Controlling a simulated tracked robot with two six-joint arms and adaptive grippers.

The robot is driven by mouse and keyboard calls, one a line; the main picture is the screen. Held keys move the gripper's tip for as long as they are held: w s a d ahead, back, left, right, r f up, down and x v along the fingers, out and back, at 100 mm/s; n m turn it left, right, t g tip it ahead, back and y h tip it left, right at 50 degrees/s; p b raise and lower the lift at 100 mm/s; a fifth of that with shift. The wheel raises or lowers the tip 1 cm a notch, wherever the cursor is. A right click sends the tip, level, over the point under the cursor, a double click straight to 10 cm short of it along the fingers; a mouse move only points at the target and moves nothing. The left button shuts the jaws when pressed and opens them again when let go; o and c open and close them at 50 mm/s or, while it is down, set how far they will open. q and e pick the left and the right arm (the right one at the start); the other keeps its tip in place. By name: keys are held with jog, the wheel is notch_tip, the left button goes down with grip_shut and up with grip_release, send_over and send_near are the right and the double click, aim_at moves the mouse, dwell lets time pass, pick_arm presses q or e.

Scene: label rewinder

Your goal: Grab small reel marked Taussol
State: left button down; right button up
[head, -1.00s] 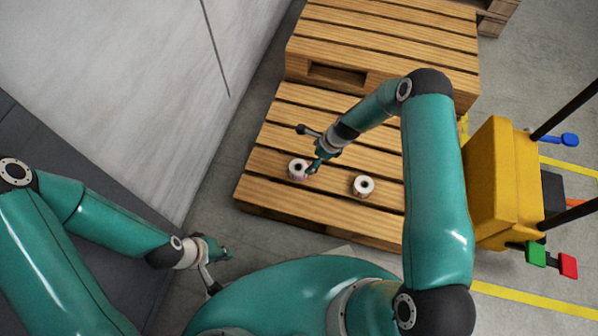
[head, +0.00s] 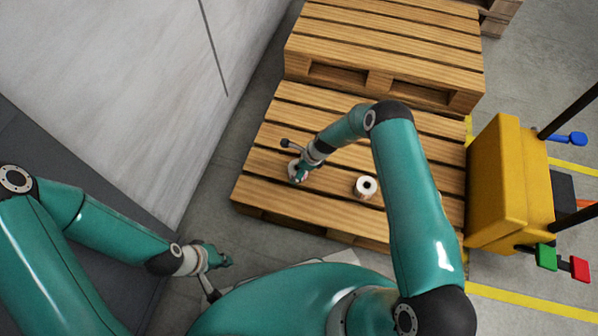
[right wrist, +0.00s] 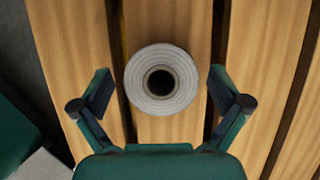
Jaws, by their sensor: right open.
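Two small white reels with dark core holes stand on the near wooden pallet in the head view. The left reel (head: 292,169) is partly hidden by my right gripper (head: 300,174), which is right over it. In the right wrist view, a pale grey-white reel (right wrist: 139,83) shows from above between the spread fingers of my right gripper (right wrist: 160,88), with a gap on both sides. The right reel (head: 359,192) stands clear of the gripper. I cannot read Taussol on either reel. My left gripper (head: 221,258) is low at the left, away from the reels; its finger opening is unclear.
The near pallet (head: 262,188) has bare slats around the reels. A taller pallet stack (head: 385,45) stands behind it. A yellow machine (head: 497,180) with levers is at the right. A pale wall (head: 130,90) rises at the left.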

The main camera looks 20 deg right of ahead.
jog(key=c, duration=1.3)
jog(key=shift+r, duration=0.2)
